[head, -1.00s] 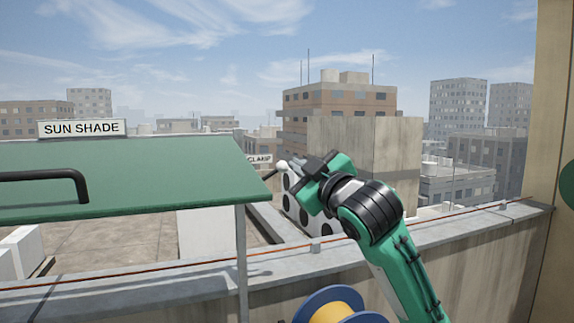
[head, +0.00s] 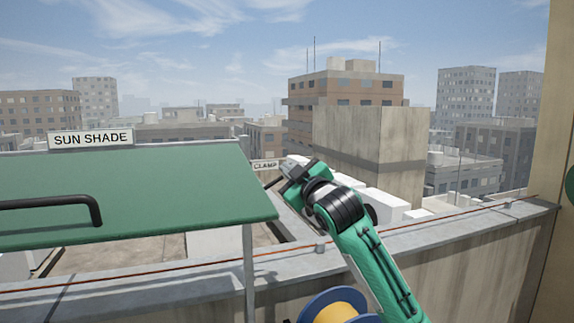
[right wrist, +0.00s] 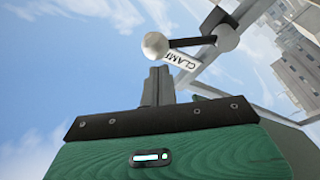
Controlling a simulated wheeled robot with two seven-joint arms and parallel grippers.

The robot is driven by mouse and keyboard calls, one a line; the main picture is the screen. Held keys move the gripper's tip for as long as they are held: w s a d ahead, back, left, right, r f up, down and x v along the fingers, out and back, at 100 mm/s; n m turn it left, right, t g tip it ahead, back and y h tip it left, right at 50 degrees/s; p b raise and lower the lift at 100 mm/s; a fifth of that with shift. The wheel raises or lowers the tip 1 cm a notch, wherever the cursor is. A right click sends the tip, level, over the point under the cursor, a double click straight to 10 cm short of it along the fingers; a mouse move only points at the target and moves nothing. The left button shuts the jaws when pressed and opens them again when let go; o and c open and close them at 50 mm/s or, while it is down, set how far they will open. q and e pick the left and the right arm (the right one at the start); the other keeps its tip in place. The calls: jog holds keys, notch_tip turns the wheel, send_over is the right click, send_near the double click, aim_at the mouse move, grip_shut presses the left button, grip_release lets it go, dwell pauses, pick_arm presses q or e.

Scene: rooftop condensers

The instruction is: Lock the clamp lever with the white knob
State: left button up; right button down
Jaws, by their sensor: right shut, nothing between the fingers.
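The white knob (right wrist: 155,45) is at the end of a short black lever (right wrist: 190,42) in the right wrist view. The lever runs right to a pale round pivot (right wrist: 227,37) on a grey frame. A white CLAMP sign (right wrist: 182,61) is beside it; the sign also shows in the head view (head: 265,165). My right gripper (head: 287,172) is shut and empty, close to the clamp. Its fingertips (right wrist: 158,70) are just below the knob in the wrist picture; I cannot tell whether they touch. My left gripper is out of view.
A green sun shade (head: 130,190) with a black handle (head: 60,203) and a grey post (head: 249,270) fills the left. A parapet (head: 440,235) with a red cable crosses behind my arm. A blue and yellow spool (head: 335,305) is below. White boxes (head: 385,203) stand beyond.

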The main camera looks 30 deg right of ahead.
jog(key=shift+d+f+m+b, duration=0.25)
jog(key=shift+f+m+b, duration=0.2)
jog(key=shift+m, duration=0.25)
dwell(0.3)
notch_tip(320, 180, down, 8)
jog(key=d+m+h+b, duration=0.1)
jog(key=m+h+b, duration=0.2)
jog(key=m, duration=0.9)
jog(key=shift+s+d+r+g+h+b, duration=0.25)
jog(key=shift+d+g+h+b, duration=0.1)
jog(key=shift+h, duration=0.25)
jog(key=shift+f, duration=0.1)
